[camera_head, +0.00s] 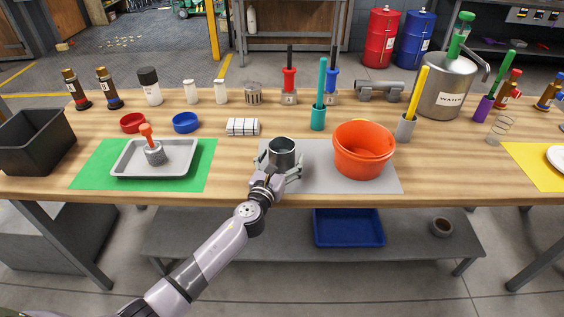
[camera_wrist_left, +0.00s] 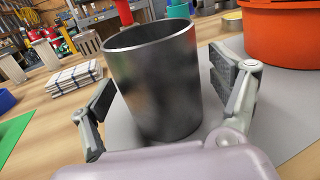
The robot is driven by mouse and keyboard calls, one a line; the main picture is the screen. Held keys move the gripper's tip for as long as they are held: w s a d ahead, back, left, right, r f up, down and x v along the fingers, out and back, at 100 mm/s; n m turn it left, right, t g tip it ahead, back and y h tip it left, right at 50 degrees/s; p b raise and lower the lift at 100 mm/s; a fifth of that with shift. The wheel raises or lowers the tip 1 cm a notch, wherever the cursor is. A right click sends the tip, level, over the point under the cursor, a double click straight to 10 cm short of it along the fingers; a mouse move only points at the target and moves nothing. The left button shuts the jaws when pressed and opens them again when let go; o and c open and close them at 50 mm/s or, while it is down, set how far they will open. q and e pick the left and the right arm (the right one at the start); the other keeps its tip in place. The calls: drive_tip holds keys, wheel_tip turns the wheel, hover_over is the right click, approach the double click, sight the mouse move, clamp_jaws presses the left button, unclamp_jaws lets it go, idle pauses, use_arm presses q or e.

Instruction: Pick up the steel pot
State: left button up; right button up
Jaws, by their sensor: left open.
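The steel pot (camera_head: 282,151) is a dark grey metal cylinder, open at the top. It stands upright on the grey mat (camera_head: 384,183), left of the orange bucket. My left gripper (camera_head: 280,170) is at its near side, with its fingers spread on either side of the pot. In the left wrist view the pot (camera_wrist_left: 157,85) fills the middle, between the two open fingers (camera_wrist_left: 165,105). My right gripper is not in view.
An orange bucket (camera_head: 364,150) stands right of the pot. A folded checked cloth (camera_head: 243,127) and a teal-handled tool (camera_head: 319,105) are behind it. A grey tray (camera_head: 184,160) lies on the green mat (camera_head: 88,173) at left. The table's front edge is close.

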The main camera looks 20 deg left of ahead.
use_arm(q)
drive_tip(key=shift+r, duration=0.1)
drive_tip(key=shift+c, duration=0.3)
drive_tip(key=c, duration=1.6)
